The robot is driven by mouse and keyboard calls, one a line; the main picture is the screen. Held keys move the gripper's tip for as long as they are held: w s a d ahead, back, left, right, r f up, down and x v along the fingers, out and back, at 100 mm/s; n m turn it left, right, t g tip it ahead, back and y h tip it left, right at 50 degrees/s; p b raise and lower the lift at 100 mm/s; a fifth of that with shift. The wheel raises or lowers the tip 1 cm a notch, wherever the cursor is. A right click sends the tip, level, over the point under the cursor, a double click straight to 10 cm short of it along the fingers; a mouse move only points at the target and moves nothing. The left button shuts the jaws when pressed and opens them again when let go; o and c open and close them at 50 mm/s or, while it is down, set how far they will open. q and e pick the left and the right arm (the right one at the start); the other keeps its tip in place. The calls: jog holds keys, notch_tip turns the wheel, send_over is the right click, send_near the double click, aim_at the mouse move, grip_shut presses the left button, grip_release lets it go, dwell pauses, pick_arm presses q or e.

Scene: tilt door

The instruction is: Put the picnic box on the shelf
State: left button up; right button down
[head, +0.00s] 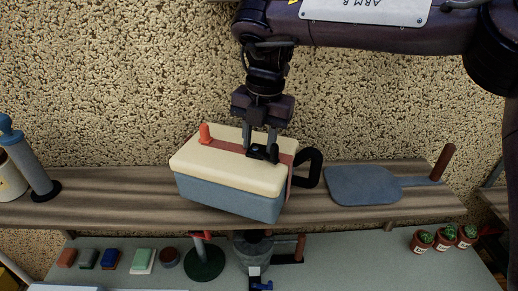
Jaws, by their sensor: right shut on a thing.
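The picnic box (228,183) has a cream lid and a blue-grey body, with a reddish strap and a small red knob on top. It is at the middle of the wooden shelf (110,195), its lower front corner overlapping the shelf's front edge in the picture. I cannot tell whether its base touches the board. My right gripper (262,150) comes down from above and is shut on the dark fitting on the lid. The box sits slightly turned. My left gripper is not in view.
A blue paddle (362,186) with a brown handle lies right of the box, beside a black loop handle (309,168). A blue-grey cylinder tool (27,165) stands at the shelf's left. Below, a grey counter (345,265) holds small blocks, a vise and potted cacti (444,238).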

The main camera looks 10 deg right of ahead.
aim_at(259, 148)
notch_tip(259, 148, down, 3)
jog(key=shift+w+r+p, duration=0.1)
jog(key=shift+r+p, duration=0.05)
jog(key=shift+p, duration=0.9)
jog(key=shift+w+f, duration=0.1)
jog(key=shift+f, duration=0.2)
jog(key=c, duration=0.9)
grip_release()
jog(key=shift+f, duration=0.15)
